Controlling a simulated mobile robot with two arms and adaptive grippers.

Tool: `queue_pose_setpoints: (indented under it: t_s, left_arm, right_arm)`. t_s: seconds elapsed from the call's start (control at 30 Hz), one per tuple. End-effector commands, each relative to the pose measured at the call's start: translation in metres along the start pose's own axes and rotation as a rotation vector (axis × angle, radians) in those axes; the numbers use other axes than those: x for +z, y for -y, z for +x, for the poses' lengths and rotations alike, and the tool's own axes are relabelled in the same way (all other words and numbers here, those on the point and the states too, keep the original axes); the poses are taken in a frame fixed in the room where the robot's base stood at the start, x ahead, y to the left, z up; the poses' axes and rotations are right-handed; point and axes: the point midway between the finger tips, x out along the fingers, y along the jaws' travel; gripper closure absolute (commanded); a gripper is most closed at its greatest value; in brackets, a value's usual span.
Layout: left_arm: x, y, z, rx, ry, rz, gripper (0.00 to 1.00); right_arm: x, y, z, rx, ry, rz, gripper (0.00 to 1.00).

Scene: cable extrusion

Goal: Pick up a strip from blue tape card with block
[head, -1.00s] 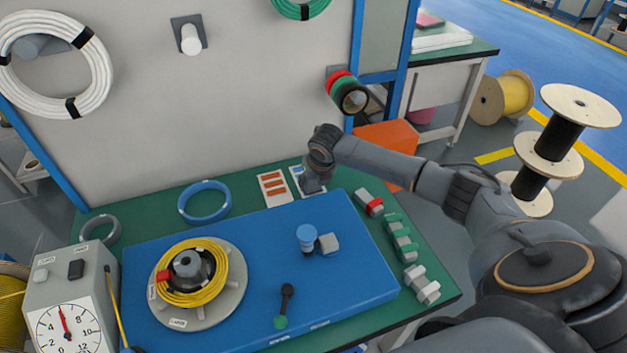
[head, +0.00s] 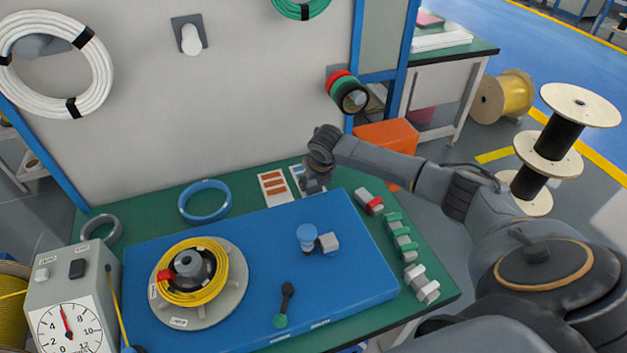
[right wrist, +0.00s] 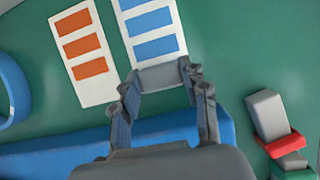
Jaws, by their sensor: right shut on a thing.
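The blue tape card (right wrist: 150,30) is white with several blue strips and lies on the green bench top. In the head view (head: 296,173) it is partly hidden by my right gripper (head: 314,184). In the right wrist view, my right gripper (right wrist: 161,80) is shut on a grey block (right wrist: 164,76), held between its fingertips. The block is at the near end of the card and covers part of it. I cannot tell whether it touches a strip. My left gripper is not in view.
An orange tape card (head: 273,188) lies just left of the blue one. Several blocks, one with red tape (head: 368,202), line the bench's right side. A raised blue board (head: 260,255) carries a yellow cable coil (head: 190,272). A blue ring (head: 204,201) lies behind it.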

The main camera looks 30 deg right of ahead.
Motion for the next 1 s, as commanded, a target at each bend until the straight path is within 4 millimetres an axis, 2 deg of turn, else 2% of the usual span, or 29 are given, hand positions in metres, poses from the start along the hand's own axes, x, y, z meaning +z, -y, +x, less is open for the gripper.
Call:
queue_pose_setpoints:
  t_s: [0.1,0.7,1.0]
  left_arm:
    - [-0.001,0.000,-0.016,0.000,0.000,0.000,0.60]
    - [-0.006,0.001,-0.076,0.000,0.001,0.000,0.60]
    - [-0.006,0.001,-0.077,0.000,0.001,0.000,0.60]
  right_arm:
    - [0.007,0.000,-0.015,0.000,0.002,0.001,0.83]
    - [0.030,0.000,-0.070,0.001,0.005,0.001,0.83]
    - [0.031,0.000,-0.071,0.001,0.005,0.001,0.83]
